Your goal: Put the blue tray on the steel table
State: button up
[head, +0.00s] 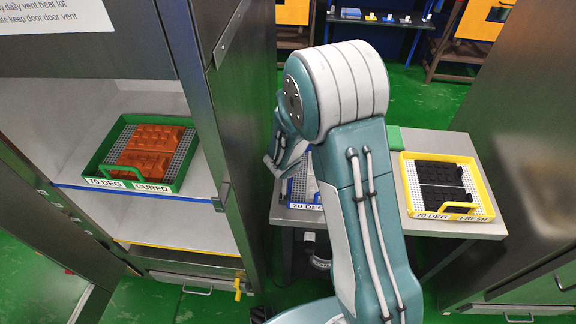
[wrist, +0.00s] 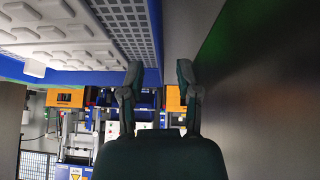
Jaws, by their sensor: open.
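The blue tray (head: 291,192) sits on the left part of the steel table (head: 443,226) in the head view, with a "70 DEG" label on its front. My arm hides most of it. In the wrist view the blue tray (wrist: 109,77) fills the upper left, with pale blocks and a grey grid floor. My gripper (wrist: 160,80) is open, with its two fingers apart and nothing between them. It is close to the tray's edge; I cannot tell whether it touches it. The fingertips are not clear in the head view.
A yellow tray (head: 487,192) with black blocks, labelled "FRESH", is on the table's right. A green tray (head: 106,150) with orange blocks, labelled "CURED", is on a shelf in the open steel cabinet (head: 232,130) at left. Another steel cabinet (head: 535,130) stands at right.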

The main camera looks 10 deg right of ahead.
jog(key=s+d+r, duration=0.2)
jog(key=s+r, duration=0.2)
jog(key=r, duration=0.3)
jog(key=s+d+r+h, duration=0.1)
jog(key=s+r, duration=0.3)
jog(key=r, duration=0.4)
jog(key=s+d+r, duration=0.2)
jog(key=s+r, duration=0.2)
jog(key=r, duration=0.3)
jog(key=s+a+r+n+y, duration=0.1)
jog(key=s+r, duration=0.2)
jog(key=s, duration=0.4)
jog(key=s+a+r+n+y, duration=0.2)
jog(key=s+r, duration=0.2)
jog(key=s, duration=0.4)
jog(key=shift+r+y, duration=0.15)
jog(key=shift+y, duration=0.15)
